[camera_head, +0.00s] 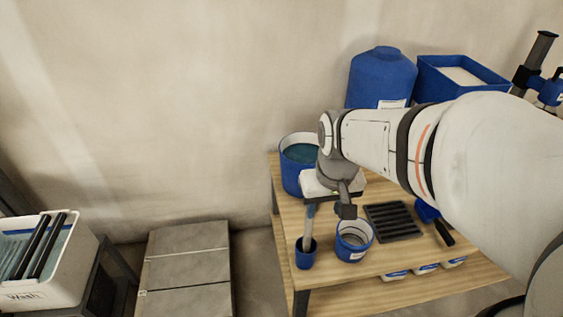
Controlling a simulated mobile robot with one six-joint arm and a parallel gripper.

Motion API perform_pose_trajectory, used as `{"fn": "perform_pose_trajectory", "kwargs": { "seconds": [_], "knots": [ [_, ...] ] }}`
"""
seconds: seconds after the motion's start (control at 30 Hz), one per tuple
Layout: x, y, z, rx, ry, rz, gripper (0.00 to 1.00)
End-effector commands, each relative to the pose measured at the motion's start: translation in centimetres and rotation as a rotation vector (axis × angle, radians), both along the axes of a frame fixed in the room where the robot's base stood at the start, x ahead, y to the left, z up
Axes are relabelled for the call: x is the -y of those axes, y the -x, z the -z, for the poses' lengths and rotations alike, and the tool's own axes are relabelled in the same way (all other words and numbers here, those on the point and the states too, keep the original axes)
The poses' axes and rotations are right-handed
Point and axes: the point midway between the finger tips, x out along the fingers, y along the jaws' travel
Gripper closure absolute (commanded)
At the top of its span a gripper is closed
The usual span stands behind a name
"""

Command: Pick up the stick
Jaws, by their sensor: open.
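A thin blue-grey stick (309,226) stands about upright in a small, narrow blue cup (306,258) at the front left of the wooden table. Its top end is hidden behind my gripper. My gripper (346,209) hangs over the left part of the table, just above and to the right of the stick, with its dark finger pointing down. It is open and nothing shows between its fingers. I cannot tell from this view whether it touches the stick.
A wider blue pot (354,246) stands right of the cup, near a dark ribbed tray (393,221). A blue bucket (293,178), a big blue container (381,80) and a blue bin (459,97) stand behind. A Wash tub (36,279) and grey slabs (187,262) are at left.

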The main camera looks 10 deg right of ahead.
Motion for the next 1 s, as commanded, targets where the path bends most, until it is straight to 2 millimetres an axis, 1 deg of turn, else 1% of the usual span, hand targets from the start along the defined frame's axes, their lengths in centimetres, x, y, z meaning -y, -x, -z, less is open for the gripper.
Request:
{"fn": "perform_pose_trajectory", "kwargs": {
  "seconds": [0.03,0.2,0.3,0.4,0.53,0.77,0.87,1.0],
  "knots": [
    [0.0,-1.5,1.1,-0.03,0.0,0.0,0.56],
    [0.0,-5.7,4.2,-0.094,0.001,0.002,0.56],
    [-0.1,-7.4,5.9,-0.123,0.001,0.003,0.56],
    [-0.1,-8.6,7.1,-0.14,0.001,0.004,0.56],
    [-0.1,-9.2,8.2,-0.151,0.001,0.005,0.56],
    [-0.1,-9.2,10.8,-0.153,0.001,0.006,0.56],
    [0.0,-9.1,12.0,-0.154,0.001,0.006,0.56],
    [0.1,-9.0,14.2,-0.154,0.001,0.006,0.56]
  ]
}}
